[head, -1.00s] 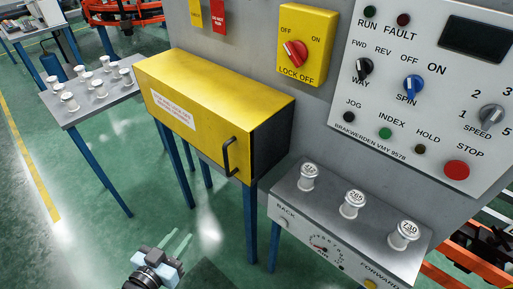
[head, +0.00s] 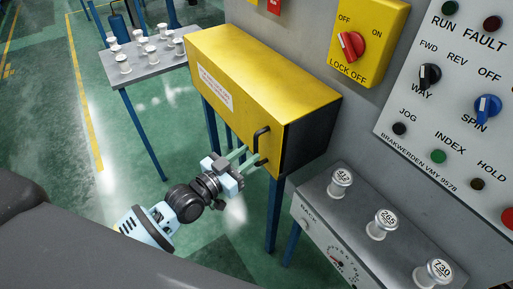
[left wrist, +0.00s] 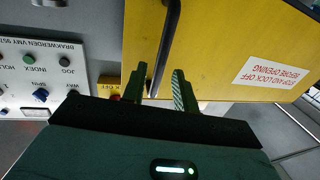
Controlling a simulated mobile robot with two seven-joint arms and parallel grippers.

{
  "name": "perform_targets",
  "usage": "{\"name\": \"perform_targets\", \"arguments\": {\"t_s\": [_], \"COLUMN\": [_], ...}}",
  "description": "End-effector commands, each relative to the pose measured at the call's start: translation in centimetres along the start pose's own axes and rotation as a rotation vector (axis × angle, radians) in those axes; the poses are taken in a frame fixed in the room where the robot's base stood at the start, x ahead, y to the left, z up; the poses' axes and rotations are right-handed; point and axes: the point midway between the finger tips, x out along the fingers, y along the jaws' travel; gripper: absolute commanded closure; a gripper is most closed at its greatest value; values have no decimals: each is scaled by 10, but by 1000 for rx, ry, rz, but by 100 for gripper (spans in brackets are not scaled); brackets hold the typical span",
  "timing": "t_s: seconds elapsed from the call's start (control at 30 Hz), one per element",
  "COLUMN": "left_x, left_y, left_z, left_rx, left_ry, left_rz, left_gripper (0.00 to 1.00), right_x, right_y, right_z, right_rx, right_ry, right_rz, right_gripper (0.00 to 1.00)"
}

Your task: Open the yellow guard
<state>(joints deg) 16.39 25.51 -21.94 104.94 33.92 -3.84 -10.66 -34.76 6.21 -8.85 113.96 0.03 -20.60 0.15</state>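The yellow guard (head: 255,78) is a box with a dark end, mounted on the grey machine panel, and its front is closed. A black bar handle (head: 262,145) stands at the right end of its front face. My left gripper (head: 254,156) is at the handle with its two pale green fingers apart. In the left wrist view, the handle (left wrist: 168,45) runs between the open fingers (left wrist: 160,82), with gaps beside it; contact cannot be told. The guard's yellow face (left wrist: 225,45) fills the upper right there. My right gripper is not in view.
A yellow lock-off switch with a red knob (head: 352,46) is right of the guard. A grey box with several white spindles (head: 378,224) stands below right. A small table (head: 148,70) with more spindles stands at the left. The floor below the guard is open.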

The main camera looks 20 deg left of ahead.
Motion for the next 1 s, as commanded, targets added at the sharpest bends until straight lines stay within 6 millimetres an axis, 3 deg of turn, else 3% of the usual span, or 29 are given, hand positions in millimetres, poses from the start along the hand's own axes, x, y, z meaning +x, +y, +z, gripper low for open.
{"name": "perform_targets", "arguments": {"t_s": [0.1, 0.3, 0.63, 0.87, 1.0], "left_x": [18, 36, 39, 39, 39], "left_y": [0, 0, 1, 0, 0], "left_z": [-2, 0, 0, 0, 0], "left_rx": [1, -1, 0, 0, 0], "left_ry": [2, 0, -1, -1, -1], "left_rz": [1, 1, 1, 1, 1], "left_gripper": [71, 71, 71, 100, 100], "right_x": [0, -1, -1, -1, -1], "right_y": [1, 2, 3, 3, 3], "right_z": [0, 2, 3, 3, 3], "right_rx": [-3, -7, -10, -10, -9], "right_ry": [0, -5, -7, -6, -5], "right_rz": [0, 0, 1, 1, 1], "right_gripper": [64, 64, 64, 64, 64]}}
